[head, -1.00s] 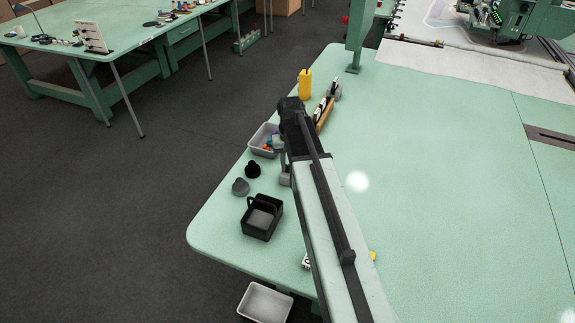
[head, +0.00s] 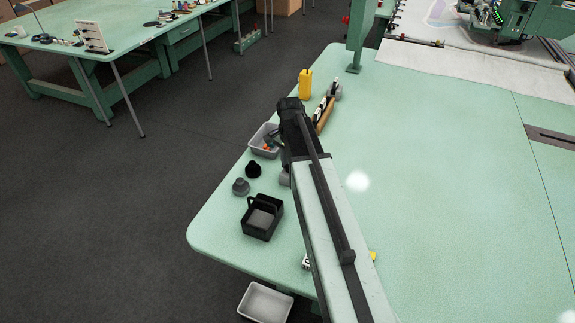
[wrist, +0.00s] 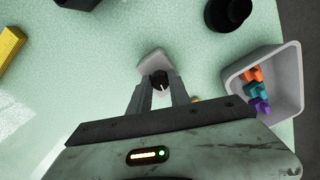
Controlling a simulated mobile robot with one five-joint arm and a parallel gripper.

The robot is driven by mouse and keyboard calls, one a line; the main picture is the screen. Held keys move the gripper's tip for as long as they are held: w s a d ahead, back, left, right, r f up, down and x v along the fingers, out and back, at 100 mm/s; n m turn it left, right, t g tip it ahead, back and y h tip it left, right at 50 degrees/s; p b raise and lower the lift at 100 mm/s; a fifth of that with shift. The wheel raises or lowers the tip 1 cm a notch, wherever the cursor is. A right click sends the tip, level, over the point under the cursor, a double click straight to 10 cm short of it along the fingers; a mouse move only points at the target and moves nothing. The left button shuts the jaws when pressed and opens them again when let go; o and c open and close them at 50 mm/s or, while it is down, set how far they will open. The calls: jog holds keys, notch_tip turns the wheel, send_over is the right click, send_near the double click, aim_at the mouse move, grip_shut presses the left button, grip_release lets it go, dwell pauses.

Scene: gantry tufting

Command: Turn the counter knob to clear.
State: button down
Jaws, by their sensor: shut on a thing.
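The counter (wrist: 151,62) is a small pale grey block on the green table, near the middle of the wrist view. Its dark round knob (wrist: 161,79) has a white pointer line. My gripper (wrist: 160,88) is shut on the knob, one finger on each side of it. In the head view only a bit of the grey counter (head: 285,178) shows beside my arm. The knob and fingertips are hidden there by my arm.
A grey bin (wrist: 287,95) with coloured pieces stands close on the right in the wrist view. A black spool-like thing (wrist: 228,12) and a yellow block (wrist: 10,45) are near. In the head view a black caddy (head: 262,217) stands closer to the table edge.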

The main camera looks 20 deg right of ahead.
jog(key=shift+m, duration=1.6)
jog(key=c, duration=1.2)
grip_release()
notch_tip(320, 180, up, 8)
jog(key=p, duration=0.8)
jog(key=shift+f, duration=0.1)
